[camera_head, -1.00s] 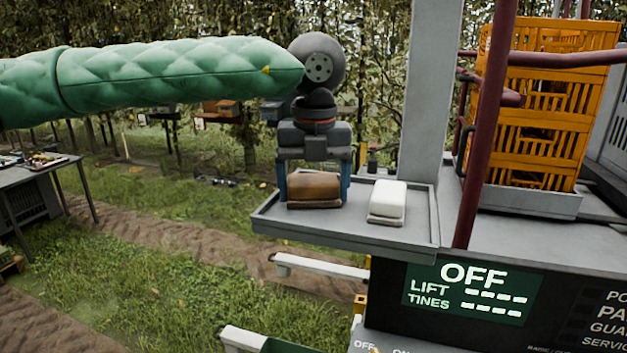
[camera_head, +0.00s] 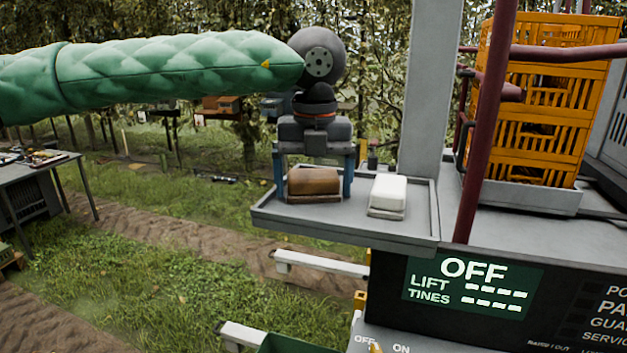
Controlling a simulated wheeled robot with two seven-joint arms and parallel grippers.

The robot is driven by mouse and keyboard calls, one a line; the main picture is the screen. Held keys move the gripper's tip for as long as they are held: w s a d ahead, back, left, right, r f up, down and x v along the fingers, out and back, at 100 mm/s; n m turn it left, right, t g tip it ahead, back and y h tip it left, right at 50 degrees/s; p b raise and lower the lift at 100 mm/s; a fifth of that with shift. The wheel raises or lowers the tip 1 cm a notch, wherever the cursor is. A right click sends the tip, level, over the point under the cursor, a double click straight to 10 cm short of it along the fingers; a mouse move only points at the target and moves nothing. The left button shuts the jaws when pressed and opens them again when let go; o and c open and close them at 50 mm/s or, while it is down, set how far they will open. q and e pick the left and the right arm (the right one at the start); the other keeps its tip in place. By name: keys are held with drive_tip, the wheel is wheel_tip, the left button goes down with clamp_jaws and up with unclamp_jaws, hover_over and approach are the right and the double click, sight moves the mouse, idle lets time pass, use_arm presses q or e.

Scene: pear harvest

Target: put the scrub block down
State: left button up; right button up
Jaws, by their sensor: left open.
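The scrub block is probably the brown block (camera_head: 314,182) with a flat base, lying on the grey tray (camera_head: 345,231) near its left end. A white block (camera_head: 388,192) on a similar base lies to its right, apart from it. My left gripper (camera_head: 313,180) points down over the brown block. Its two blue fingers stand open at either side of the block, with a gap showing at the left. My right gripper is not in view.
A maroon post (camera_head: 483,130) and a grey upright (camera_head: 431,90) stand right of the tray. An orange crate (camera_head: 540,100) stands behind the post. A dark table (camera_head: 40,165) with small items is at far left. Grass lies below.

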sight(314, 175)
use_arm(q)
drive_tip(key=shift+r, duration=0.5)
wheel_tip(314, 175, up, 2)
drive_tip(key=shift+r+b, duration=0.1)
drive_tip(key=shift+b, duration=0.35)
wheel_tip(314, 175, up, 9)
drive_tip(key=b, duration=0.2)
drive_tip(key=shift+s+b, duration=0.3)
drive_tip(key=shift+b, duration=0.1)
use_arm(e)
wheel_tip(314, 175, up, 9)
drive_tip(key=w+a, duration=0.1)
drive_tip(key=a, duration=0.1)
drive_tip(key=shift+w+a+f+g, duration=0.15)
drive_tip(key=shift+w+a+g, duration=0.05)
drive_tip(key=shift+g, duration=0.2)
use_arm(q)
drive_tip(key=shift+d, duration=0.1)
